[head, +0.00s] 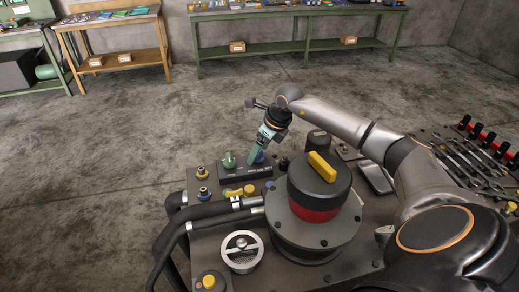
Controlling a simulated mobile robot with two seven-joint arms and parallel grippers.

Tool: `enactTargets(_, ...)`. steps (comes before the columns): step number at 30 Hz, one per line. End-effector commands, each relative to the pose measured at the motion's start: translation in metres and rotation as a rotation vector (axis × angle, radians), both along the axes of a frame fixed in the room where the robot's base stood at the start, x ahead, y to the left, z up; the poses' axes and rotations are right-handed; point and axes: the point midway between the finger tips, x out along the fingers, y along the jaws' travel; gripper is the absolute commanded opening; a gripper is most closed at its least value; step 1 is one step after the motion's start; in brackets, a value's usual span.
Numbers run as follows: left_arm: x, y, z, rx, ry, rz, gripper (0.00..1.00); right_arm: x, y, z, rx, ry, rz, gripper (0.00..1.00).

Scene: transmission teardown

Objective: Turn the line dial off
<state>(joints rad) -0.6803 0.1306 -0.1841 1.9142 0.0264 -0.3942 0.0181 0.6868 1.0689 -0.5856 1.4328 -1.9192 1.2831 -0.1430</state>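A small dark box (245,171) on the machine bench carries a green knob (229,159) and a blue knob (261,157). Any lettering on the box is too small to read. A large black round housing (318,186) with a red band has a yellow bar handle (321,166) on top, lying slantwise. I cannot tell from markings which is the line dial. My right gripper (257,154) reaches in from the right and points down at the box. Its teal fingers are at the blue knob and partly cover it. Whether they touch or grip it is unclear. My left gripper is out of view.
A yellow-handled valve (239,192) and black hoses (205,214) lie in front of the box. A round strainer (242,250) stands nearer. Wrenches (462,154) lie at the right. The floor behind is clear up to the green workbench (300,46).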

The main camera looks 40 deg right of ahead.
Motion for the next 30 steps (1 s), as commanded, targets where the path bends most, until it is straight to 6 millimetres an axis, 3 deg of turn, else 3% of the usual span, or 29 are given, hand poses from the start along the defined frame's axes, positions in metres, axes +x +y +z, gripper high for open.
enactTargets(2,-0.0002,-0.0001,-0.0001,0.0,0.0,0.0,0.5,0.0,0.0001,0.0002,0.0,0.0,0.0,0.75)
enactTargets(21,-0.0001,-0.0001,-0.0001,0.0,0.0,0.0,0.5,0.0001,-0.0001,0.0009,0.0,-0.001,0.0,0.03)
enactTargets(30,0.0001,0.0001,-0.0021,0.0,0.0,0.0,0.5,0.0004,-0.0006,0.0007,0.002,-0.001,0.033,0.02)
